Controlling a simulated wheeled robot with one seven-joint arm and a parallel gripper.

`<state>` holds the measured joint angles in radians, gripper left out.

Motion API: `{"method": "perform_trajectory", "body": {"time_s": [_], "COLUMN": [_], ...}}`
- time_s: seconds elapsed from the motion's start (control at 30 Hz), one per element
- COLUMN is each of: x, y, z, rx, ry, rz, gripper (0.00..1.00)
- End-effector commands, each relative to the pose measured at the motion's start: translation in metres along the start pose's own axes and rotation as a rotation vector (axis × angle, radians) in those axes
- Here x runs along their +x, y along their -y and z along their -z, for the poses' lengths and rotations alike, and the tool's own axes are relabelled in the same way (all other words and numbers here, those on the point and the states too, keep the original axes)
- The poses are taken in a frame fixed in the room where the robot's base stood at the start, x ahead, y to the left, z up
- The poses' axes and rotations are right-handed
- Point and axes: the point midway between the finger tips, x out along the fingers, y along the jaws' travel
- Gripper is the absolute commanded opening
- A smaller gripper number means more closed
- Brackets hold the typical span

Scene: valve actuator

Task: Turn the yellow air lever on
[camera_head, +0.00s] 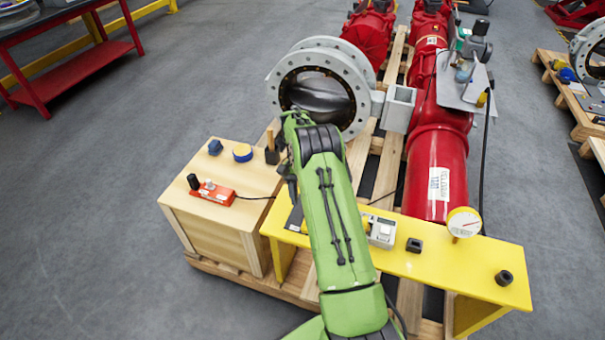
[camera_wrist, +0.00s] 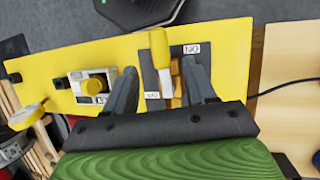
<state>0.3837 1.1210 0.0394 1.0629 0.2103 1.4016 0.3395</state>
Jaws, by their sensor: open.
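The yellow air lever (camera_wrist: 159,46) shows in the wrist view, with a yellow grip on a white stem. It stands on a dark grey plate (camera_wrist: 148,75) fixed to the yellow panel (camera_wrist: 225,48). One small label beside the lever is upside down and seems to read ON; the other is too small to read. My gripper (camera_wrist: 160,68) is open, with one finger on each side of the lever and visible gaps between. I cannot tell its exact height over the plate.
A gauge (camera_head: 464,222) and a black knob (camera_head: 504,278) stand on the panel. A wooden box (camera_head: 215,235) with a red device (camera_head: 212,192) is at the left. Red valve body (camera_head: 437,160) lies behind.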

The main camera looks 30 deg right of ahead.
Motion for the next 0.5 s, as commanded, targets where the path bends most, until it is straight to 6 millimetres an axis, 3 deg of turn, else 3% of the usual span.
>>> {"method": "perform_trajectory", "body": {"time_s": [0.1,0.23,0.5], "x": [-0.038,-0.067,-0.086], "y": [0.0,0.0,0.0], "z": [-0.001,-0.001,-0.001], "rx": [0.0,-0.001,-0.001], "ry": [-0.005,-0.003,0.001], "rz": [0.001,0.0,-0.001], "gripper": [0.55,0.55,0.55]}}
